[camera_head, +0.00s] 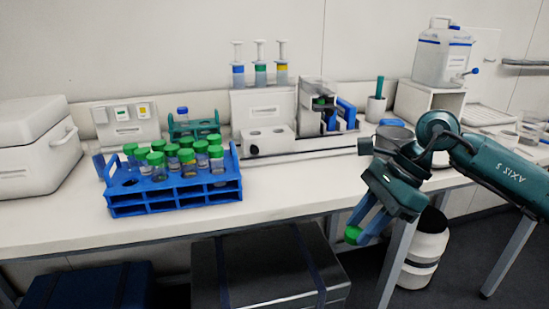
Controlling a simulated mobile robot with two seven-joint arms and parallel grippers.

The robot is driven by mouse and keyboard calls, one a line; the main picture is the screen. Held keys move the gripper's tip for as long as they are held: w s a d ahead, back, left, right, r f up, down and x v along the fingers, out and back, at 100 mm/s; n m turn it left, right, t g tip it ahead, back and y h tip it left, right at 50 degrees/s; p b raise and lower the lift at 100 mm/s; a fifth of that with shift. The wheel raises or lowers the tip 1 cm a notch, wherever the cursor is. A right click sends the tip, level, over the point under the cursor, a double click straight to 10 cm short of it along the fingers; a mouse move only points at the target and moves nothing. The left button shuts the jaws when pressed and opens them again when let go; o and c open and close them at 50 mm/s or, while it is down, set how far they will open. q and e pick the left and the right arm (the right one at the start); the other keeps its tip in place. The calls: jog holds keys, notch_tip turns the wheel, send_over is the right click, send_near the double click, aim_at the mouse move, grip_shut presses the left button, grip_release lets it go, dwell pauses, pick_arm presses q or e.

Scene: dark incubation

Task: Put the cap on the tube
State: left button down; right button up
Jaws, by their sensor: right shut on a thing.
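My right gripper (365,218) is shut on a green cap (353,235). It holds the cap in front of the bench's front edge, at the right of the middle. A blue rack (172,201) stands on the bench at the left. It holds several tubes with green caps, such as the tube (188,163) near its middle. A front-left hole of the rack looks empty. I cannot make out an uncapped tube. My left gripper is not in view.
A teal rack (203,127) with a blue-capped bottle stands behind the blue rack. A white box (35,150) is at the far left. White equipment (268,140) stands at the back middle. The bench front (275,195) is clear. Dark boxes (270,272) and a white drum (424,250) are below.

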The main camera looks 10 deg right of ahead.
jog(key=a+f+n+g+h, duration=0.3)
jog(key=f+n+g+h, duration=0.2)
jog(key=n, duration=1.3)
jog(key=shift+w+a+f+g+h, duration=0.15)
jog(key=shift+w+f+g+h, duration=0.25)
jog(key=shift+f, duration=0.85)
jog(key=shift+s, duration=0.1)
